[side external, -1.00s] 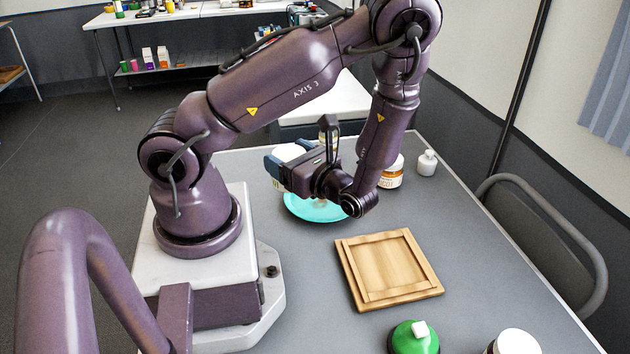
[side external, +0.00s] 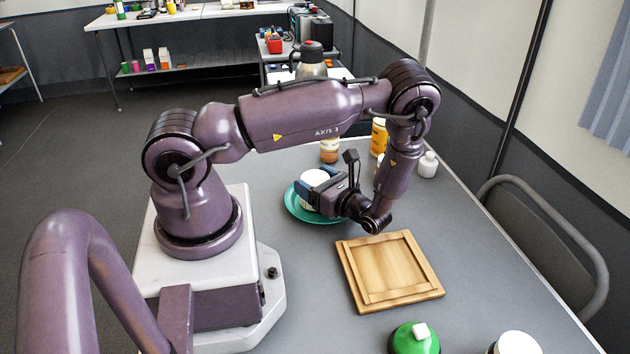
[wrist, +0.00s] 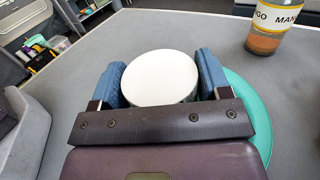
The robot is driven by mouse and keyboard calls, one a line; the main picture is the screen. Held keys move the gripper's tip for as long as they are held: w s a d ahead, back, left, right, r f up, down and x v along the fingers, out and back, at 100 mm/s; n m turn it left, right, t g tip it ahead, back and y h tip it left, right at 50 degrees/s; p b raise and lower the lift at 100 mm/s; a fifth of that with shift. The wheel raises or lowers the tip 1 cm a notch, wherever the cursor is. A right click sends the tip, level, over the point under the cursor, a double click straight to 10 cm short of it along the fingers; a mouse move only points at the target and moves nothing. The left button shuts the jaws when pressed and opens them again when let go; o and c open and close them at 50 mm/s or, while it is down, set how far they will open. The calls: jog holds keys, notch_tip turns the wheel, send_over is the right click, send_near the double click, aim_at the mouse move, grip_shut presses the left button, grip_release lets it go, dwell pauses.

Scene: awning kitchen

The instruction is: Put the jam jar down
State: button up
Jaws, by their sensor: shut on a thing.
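The jam jar (side external: 313,178) has a white lid, which also shows between the blue fingertips in the wrist view (wrist: 160,76). My gripper (side external: 320,184) is shut on it from both sides. The jar looks upright and is low over the teal plate (side external: 296,208). The plate also shows to the right of the fingers in the wrist view (wrist: 248,112). I cannot tell whether the jar's base touches the plate, and its label is hidden.
A mango jar (wrist: 266,30) stands beyond the plate, also in the side view (side external: 329,152). An orange bottle (side external: 379,138) and a white bottle (side external: 428,165) stand behind my arm. A wooden board (side external: 390,270) and green-topped container (side external: 414,342) are nearer. Open table surrounds the board.

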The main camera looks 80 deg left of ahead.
jog(key=o, duration=1.1)
jog(key=shift+f, duration=0.1)
jog(key=shift+c, duration=0.2)
